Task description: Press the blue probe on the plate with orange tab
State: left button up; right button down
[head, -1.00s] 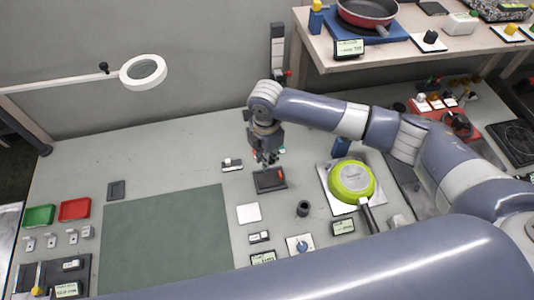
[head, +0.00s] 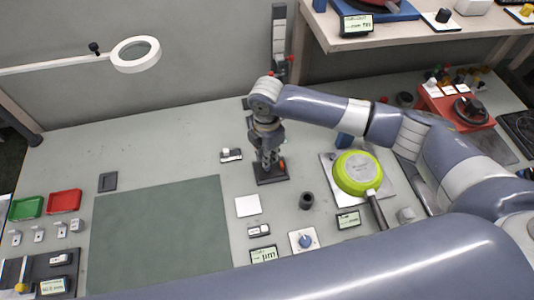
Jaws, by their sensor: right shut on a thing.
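A dark square plate (head: 261,181) lies on the grey table near the picture's middle, with a small orange tab (head: 282,164) at its right side. My right gripper (head: 267,165) points straight down over this plate, its fingertips at or just above the surface. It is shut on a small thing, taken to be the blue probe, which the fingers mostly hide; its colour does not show. I cannot tell whether its tip touches the plate. My left gripper is not in view.
A green pan (head: 357,172) stands on a pale plate to the right. A dark cup (head: 306,200), a white square (head: 248,206) and a blue knob (head: 305,241) are nearby. A green mat (head: 160,235) lies left. A ring lamp (head: 136,54) hangs at upper left.

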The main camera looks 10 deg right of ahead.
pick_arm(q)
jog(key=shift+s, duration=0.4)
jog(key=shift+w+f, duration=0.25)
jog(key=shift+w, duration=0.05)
pick_arm(e)
jog(key=shift+f, duration=0.5)
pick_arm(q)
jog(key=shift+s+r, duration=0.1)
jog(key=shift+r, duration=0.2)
pick_arm(e)
jog(key=shift+s+f, duration=0.1)
dwell(1.4)
notch_tip(320, 180, up, 7)
jog(key=p, duration=0.7)
jog(key=shift+p, duration=0.35)
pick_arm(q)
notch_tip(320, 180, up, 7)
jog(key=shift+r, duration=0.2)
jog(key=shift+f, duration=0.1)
